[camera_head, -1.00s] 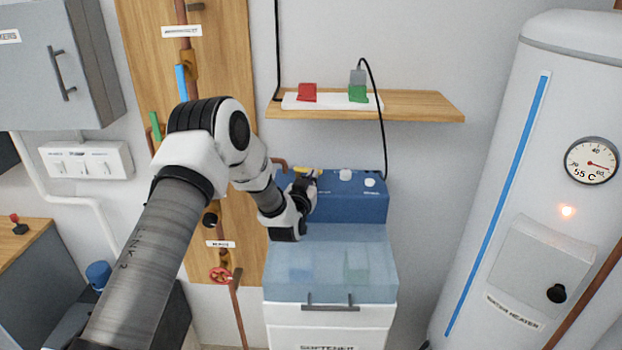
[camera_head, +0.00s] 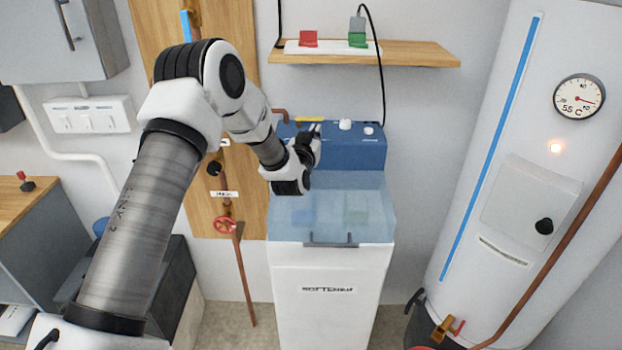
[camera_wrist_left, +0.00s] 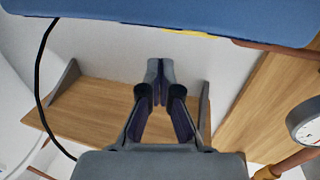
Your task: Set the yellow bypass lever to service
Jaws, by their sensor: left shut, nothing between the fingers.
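The yellow bypass lever (camera_head: 309,119) lies along the top of the softener's blue control head (camera_head: 352,150), towards its left end. In the wrist view a strip of yellow (camera_wrist_left: 186,33) shows at the edge of the blue head (camera_wrist_left: 150,12). My left gripper (camera_head: 314,140) is just in front of the blue head and below the lever in the head view. Its fingertips (camera_wrist_left: 160,75) are together, with nothing between them, and appear apart from the lever. The lever's markings are too small to read. My right gripper is out of view.
The softener has a clear lid (camera_head: 370,212) below my gripper. Two white knobs (camera_head: 345,125) sit right of the lever. A wooden shelf (camera_head: 420,52) and a hanging black cable (camera_head: 379,75) are above. A copper pipe (camera_head: 280,115) is at the left; the water heater (camera_head: 500,130) stands right.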

